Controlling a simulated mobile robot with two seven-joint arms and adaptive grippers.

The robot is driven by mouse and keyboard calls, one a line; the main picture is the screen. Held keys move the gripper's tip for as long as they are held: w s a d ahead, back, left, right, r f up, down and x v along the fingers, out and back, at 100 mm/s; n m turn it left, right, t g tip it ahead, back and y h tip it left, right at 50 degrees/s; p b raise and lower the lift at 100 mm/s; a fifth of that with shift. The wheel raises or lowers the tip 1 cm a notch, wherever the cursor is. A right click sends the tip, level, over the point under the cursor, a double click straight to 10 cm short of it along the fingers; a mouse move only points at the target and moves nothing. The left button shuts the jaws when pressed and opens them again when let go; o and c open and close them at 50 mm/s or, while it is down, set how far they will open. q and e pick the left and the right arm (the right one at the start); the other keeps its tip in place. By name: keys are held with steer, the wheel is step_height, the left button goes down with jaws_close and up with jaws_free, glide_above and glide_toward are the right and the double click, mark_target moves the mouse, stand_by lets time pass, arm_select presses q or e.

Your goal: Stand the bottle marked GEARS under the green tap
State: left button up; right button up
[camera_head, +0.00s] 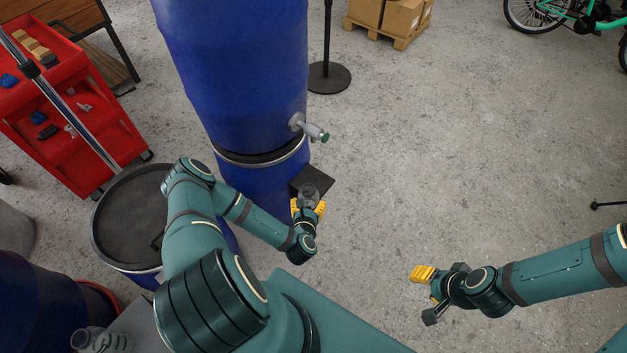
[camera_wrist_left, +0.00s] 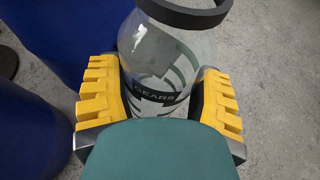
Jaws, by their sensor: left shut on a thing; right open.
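My left gripper (camera_head: 308,208) is shut on a clear bottle (camera_head: 309,192). In the left wrist view the same bottle (camera_wrist_left: 158,75) stands between the yellow fingers, and its dark band reads GEARS. The green tap (camera_head: 318,133) sticks out of the upper blue barrel (camera_head: 235,70). My right gripper (camera_head: 428,294) is open and empty over the floor, far to the right.
A black-lidded drum (camera_head: 125,215) stands left of the barrels, with a red tool cart (camera_head: 75,110) behind it. A black post base (camera_head: 328,77) and boxes on a pallet (camera_head: 400,18) are at the back. The floor to the right is mostly clear.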

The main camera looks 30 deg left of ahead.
arm_select(q)
steer(key=shift+w+a+f, duration=0.15)
steer(key=shift+w+a, duration=0.1)
steer(key=shift+w, duration=0.05)
steer(key=w+a, duration=0.2)
steer(key=w, duration=0.3)
steer(key=w+a+b, duration=0.1)
steer(key=w+a, duration=0.2)
steer(key=w, duration=0.2)
steer(key=w+a+b, duration=0.1)
steer(key=w+a, duration=0.1)
steer(key=w, duration=0.3)
steer(key=shift+a, duration=0.25)
step_height(320, 180, down, 4)
steer(key=shift+w+r+b, duration=0.1)
steer(key=shift+r+b, duration=0.15)
steer(key=shift+b, duration=0.1)
steer(key=shift+f, duration=0.2)
steer(key=o, duration=1.1)
steer(key=shift+r, duration=0.1)
